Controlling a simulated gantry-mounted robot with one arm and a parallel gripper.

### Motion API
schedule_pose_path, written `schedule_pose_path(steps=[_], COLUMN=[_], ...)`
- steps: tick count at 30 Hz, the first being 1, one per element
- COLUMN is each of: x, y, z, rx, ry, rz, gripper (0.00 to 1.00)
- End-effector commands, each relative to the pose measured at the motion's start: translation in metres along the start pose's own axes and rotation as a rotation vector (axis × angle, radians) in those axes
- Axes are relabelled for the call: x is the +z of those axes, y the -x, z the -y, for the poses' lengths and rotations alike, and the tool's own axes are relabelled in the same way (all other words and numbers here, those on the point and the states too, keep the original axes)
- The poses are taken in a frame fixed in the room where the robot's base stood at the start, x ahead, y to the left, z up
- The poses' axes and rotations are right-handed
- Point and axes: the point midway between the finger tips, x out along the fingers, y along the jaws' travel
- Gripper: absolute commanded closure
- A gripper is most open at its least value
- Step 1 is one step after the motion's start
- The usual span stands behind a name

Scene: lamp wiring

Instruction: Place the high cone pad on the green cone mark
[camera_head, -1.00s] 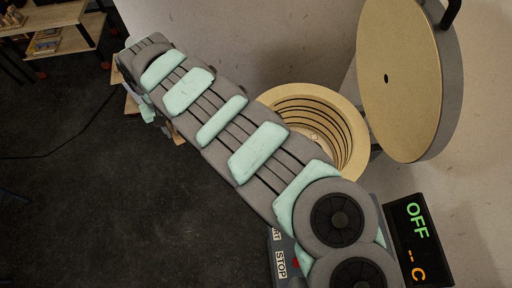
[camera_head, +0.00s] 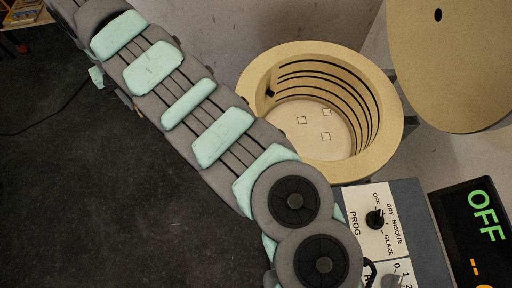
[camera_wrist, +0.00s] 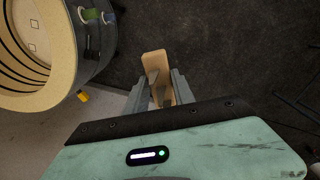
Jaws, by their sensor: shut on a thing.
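My gripper (camera_wrist: 159,90) is shut on a tan pad (camera_wrist: 154,62) that carries small grey pointed pieces, seen in the wrist view. I take it for the high cone pad. The fingers grip it from both sides, over a dark floor and outside the kiln. The round tan kiln (camera_head: 392,110) stands open in the head view, with grooved walls and several outlined squares on its floor (camera_head: 318,146). It also shows at the left of the wrist view (camera_wrist: 66,75). I cannot make out a green cone mark. My gripper's fingers do not show in the head view.
The kiln lid (camera_head: 455,65) stands raised at the upper right. A control panel (camera_head: 385,215) with knobs and a display (camera_head: 475,235) reading OFF sit at the lower right. A cable lies on the dark floor.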

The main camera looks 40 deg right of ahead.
Motion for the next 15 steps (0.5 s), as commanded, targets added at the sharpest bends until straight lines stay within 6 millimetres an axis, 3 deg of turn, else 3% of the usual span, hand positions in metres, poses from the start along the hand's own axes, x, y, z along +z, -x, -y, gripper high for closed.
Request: schedule_pose_path(steps=[1,5,11,15], x=[-0.001,0.000,0.011,0.027], y=[-0.015,-0.032,-0.043,-0.058], z=[-0.004,-0.034,-0.098,-0.152], rx=[0.000,-0.003,-0.015,-0.023], ry=[-0.001,-0.010,-0.018,-0.031], rz=[-0.001,0.004,0.009,0.007], gripper=[1.00,1.00,1.00,1.00])
